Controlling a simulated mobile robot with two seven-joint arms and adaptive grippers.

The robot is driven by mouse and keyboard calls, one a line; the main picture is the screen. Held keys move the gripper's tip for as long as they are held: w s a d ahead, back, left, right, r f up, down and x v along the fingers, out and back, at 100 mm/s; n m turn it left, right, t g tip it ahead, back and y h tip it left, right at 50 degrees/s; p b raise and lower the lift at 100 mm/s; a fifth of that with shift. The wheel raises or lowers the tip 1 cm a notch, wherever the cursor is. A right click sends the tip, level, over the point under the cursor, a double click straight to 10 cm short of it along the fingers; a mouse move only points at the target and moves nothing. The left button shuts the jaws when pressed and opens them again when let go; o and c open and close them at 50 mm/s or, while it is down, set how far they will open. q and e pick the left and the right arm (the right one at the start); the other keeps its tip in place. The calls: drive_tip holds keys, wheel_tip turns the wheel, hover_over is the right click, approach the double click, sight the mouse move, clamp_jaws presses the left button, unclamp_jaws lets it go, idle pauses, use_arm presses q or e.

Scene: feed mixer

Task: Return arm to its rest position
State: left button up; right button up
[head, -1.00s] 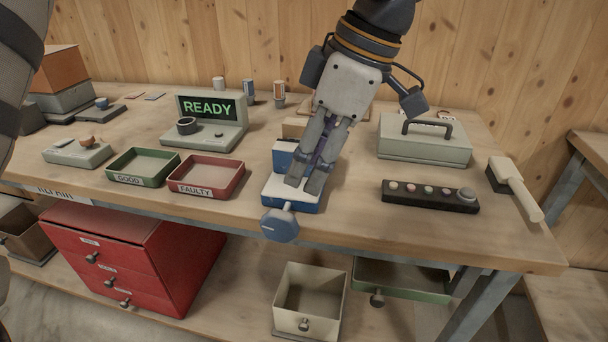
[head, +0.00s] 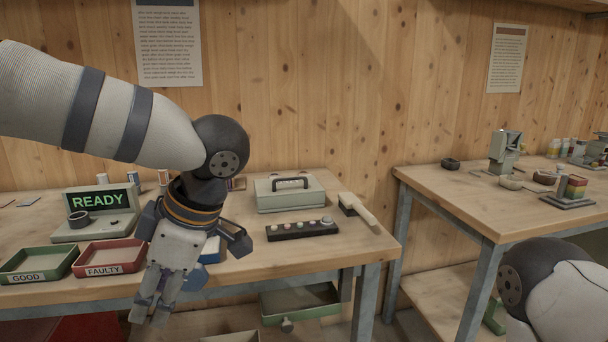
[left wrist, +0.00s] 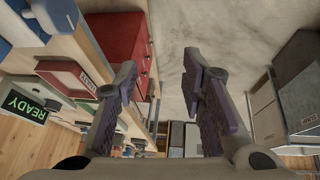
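My left gripper (head: 149,316) hangs pointing down at the front edge of the left workbench (head: 330,238), with my left arm coming in from the left above it. In the left wrist view its two fingers (left wrist: 160,68) stand apart with only floor and furniture beyond them, so it is open and empty. The blue-and-white device (head: 211,252) stands just behind the gripper, partly hidden by it. Part of my right arm (head: 560,295) shows at the lower right; its gripper is out of view.
The FAULTY tray (head: 104,270) and GOOD tray (head: 28,278) lie left of the gripper, before the READY display (head: 100,200). A button strip (head: 302,230), handled case (head: 290,205) and brush (head: 357,210) are to the right. A red drawer cabinet (left wrist: 118,38) stands below.

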use_arm(q)
drive_tip(key=w+a+f+m+t+y, duration=0.1)
drive_tip(key=w+a+f+m+t, duration=0.15)
drive_tip(key=f, duration=0.35)
drive_tip(key=w+a+f+m+t, duration=0.1)
drive_tip(key=a+f+m, duration=0.15)
drive_tip(key=f, duration=0.45)
drive_tip(key=w+a+f+m+t+y, duration=0.1)
drive_tip(key=f+m, duration=0.2)
drive_tip(key=f, duration=0.3)
drive_tip(key=s+d+f+m+h, duration=0.2)
drive_tip(key=s+f+m+h, duration=0.3)
drive_tip(key=s+f, duration=0.55)
drive_tip(key=s+f+m+g+h, duration=0.1)
drive_tip(key=s+f+m+g, duration=0.1)
drive_tip(key=s, duration=0.8)
drive_tip(key=s+d+f+m+g+h, duration=0.1)
drive_tip(key=s+m+g, duration=0.3)
drive_tip(key=s, duration=0.7)
drive_tip(key=shift+f+m+h, duration=0.3)
drive_tip(key=shift+f+m, duration=0.1)
drive_tip(key=shift+f, duration=0.4)
